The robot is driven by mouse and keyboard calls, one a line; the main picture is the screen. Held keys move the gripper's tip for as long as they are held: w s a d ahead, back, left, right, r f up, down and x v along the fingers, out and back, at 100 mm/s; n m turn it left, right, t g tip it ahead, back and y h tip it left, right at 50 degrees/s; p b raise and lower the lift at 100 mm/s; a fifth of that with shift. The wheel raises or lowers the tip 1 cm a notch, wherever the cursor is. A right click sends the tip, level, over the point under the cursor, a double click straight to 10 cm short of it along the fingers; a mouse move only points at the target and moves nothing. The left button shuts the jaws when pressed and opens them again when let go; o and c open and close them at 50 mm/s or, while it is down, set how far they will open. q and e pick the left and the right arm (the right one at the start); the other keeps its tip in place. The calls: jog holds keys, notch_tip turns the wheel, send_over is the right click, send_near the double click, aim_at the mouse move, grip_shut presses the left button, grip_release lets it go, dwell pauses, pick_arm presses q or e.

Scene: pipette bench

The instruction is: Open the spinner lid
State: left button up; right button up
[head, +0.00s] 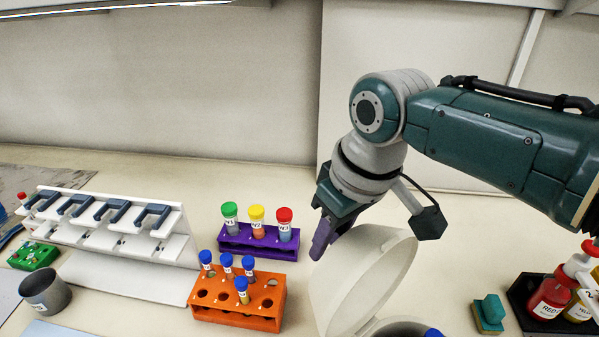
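The spinner lid (372,275) is a cream-white round cover in the lower middle of the head view. It stands raised and tilted up from the spinner (398,325), whose rim just shows at the bottom edge. My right gripper (322,240) comes down at the lid's upper left edge. Its purple fingers overlap the rim there; I cannot tell whether they touch it. The fingers line up in this view, so their gap is hidden. Most of the spinner is below the frame. My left gripper is not in view.
A purple rack (258,247) and an orange rack (237,313) with capped tubes stand left of the lid. A white pipette stand (110,262), grey cup (45,292) and green block (33,256) are farther left. A teal-topped sponge (489,312) and black bottle tray (520,290) stand right.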

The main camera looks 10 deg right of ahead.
aim_at(352, 266)
jog(key=shift+o, duration=0.8)
jog(key=shift+s+d+f, duration=0.1)
jog(key=shift+s+f, duration=0.1)
jog(key=shift+o, duration=1.2)
jog(key=shift+w+r, duration=0.1)
jog(key=shift+r, duration=0.15)
jog(key=p+v, duration=0.1)
jog(key=v, duration=0.8)
jog(key=shift+r, duration=0.35)
jog(key=shift+c, duration=0.3)
